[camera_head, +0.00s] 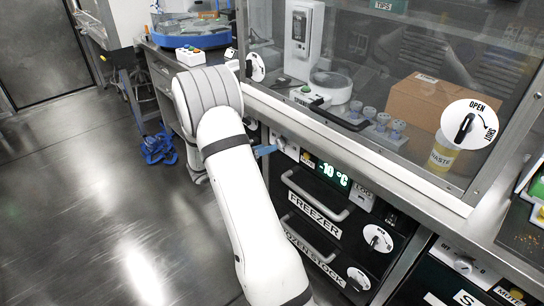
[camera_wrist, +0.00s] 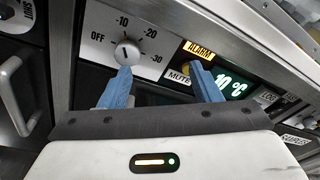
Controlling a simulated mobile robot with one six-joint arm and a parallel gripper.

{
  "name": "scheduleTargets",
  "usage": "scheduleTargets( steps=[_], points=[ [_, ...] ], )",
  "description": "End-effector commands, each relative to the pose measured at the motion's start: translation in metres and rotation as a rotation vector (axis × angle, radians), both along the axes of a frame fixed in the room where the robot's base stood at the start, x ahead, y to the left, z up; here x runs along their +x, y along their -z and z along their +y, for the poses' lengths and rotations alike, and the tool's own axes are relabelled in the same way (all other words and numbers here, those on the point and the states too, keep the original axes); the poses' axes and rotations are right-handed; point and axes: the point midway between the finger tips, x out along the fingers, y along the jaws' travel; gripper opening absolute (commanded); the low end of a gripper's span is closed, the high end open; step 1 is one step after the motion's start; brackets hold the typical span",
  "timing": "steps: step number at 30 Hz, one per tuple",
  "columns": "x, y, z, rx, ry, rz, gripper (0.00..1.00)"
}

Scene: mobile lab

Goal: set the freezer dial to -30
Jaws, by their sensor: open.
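The freezer dial (camera_wrist: 126,52) is a round light knob on a white plate marked OFF, -10, -20 and -30. Its small dark mark appears to point up toward -10. In the head view the dial plate (camera_head: 286,146) shows small, beside the display. The freezer display (camera_head: 333,175) reads -10 °C; in the wrist view a finger partly covers it. My gripper (camera_wrist: 161,68) is open and empty, with blue fingers. The left fingertip overlaps the knob's lower edge in the picture; I cannot tell if it touches. The right finger is in front of the MUTE button area.
A lit ALARM label (camera_wrist: 199,49) sits right of the dial. Freezer drawer handles (camera_head: 318,196) stick out below the panel. The glass cabinet's front rail (camera_head: 350,150) runs above. Open floor (camera_head: 100,210) lies to the left.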

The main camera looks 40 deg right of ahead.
Motion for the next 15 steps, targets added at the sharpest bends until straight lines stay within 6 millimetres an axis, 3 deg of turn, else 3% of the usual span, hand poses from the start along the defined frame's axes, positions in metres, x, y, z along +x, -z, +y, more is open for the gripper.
scheduleTargets(
  steps=[1,4,10,15],
  points=[
    [0.009,0.021,-0.004,-0.032,-0.032,0.055,0.57],
    [0.023,0.038,-0.008,-0.081,-0.084,0.131,0.57],
    [0.033,0.047,-0.018,-0.117,-0.119,0.183,0.57],
    [0.034,0.047,-0.044,-0.116,-0.117,0.18,0.57]
  ],
)
